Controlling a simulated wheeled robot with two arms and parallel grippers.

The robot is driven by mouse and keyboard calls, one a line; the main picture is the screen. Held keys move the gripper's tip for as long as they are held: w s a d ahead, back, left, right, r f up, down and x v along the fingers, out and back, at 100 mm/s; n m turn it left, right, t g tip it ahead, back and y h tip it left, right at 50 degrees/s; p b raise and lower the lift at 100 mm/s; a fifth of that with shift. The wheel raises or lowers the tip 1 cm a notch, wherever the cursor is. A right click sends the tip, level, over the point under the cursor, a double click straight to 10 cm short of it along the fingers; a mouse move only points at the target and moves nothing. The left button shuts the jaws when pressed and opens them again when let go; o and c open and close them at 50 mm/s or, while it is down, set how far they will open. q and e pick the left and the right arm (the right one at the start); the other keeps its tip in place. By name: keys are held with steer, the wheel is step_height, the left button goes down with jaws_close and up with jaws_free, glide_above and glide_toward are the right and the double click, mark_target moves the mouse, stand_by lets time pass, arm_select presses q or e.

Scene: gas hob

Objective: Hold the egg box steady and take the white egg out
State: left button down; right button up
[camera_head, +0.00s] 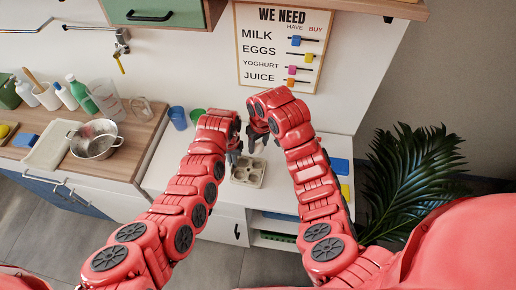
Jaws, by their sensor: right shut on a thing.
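The egg box (248,171), a pale grey-beige tray with hollows, sits on the white counter below the notice board. My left gripper (233,158) points down at the box's left rear edge. Its fingers are dark and small, so I cannot tell whether they touch the box or are open. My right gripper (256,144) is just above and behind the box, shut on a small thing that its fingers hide. I cannot make out the white egg; no egg shows clearly in the hollows.
A blue cup (177,118) and a green cup (197,116) stand left of my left arm. A metal colander (94,139) is on the wooden counter at left. Blue (340,166) and yellow (345,191) items lie right of my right arm. A plant (415,170) stands at right.

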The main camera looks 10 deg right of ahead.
stand_by(0.3)
arm_select(q)
steer(key=c, duration=1)
jaws_free()
steer(key=shift+r, duration=0.1)
step_height(320, 180, up, 12)
steer(key=shift+f, duration=0.1)
